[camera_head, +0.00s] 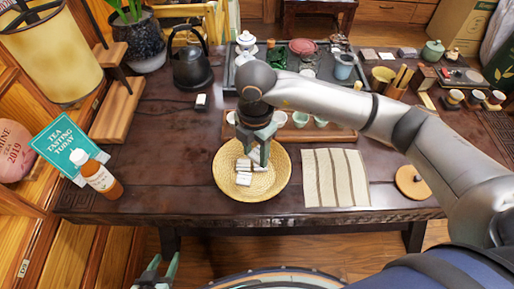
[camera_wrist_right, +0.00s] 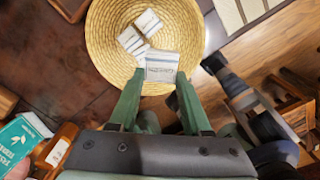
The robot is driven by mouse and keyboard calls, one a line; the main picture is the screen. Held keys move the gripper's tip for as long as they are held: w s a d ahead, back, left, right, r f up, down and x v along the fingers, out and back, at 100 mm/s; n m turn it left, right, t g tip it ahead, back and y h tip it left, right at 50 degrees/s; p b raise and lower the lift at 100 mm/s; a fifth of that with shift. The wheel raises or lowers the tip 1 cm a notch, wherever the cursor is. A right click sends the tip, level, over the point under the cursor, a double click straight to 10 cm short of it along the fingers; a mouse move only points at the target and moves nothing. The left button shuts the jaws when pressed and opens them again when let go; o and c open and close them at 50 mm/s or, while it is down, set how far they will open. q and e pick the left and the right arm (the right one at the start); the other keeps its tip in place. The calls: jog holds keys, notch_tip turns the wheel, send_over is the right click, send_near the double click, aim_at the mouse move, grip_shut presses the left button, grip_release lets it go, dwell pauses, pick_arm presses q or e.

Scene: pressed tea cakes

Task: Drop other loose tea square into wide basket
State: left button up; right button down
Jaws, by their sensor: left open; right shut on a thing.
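The wide basket (camera_head: 281,180) is a round, shallow woven tray near the table's front edge; it also fills the upper right wrist view (camera_wrist_right: 105,50). Several white wrapped tea squares (camera_head: 243,179) lie in it, and they show in the wrist view too (camera_wrist_right: 148,22). My right gripper (camera_head: 255,158) points down over the basket. In the wrist view its fingers (camera_wrist_right: 160,74) are shut on a white tea square (camera_wrist_right: 162,66) with printing on it. Whether that square touches those below is unclear. My left gripper (camera_head: 163,265) is open and empty at the bottom, in front of the table.
A striped cloth (camera_head: 335,178) lies right of the basket. A tray with cups (camera_head: 300,119) stands close behind it. A bottle (camera_head: 101,178) and a teal sign (camera_head: 70,146) stand at the left. A small dark-and-white block (camera_head: 201,102) lies behind left; table around it is bare.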

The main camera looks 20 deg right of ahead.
jog(key=shift+a+f, duration=0.1)
jog(key=shift+a, duration=0.05)
jog(key=shift+f+b, duration=2.5)
jog(key=shift+f, duration=0.75)
grip_release()
jog(key=shift+r, duration=0.1)
jog(key=shift+r+p, duration=2.7)
jog(key=shift+r, duration=0.8)
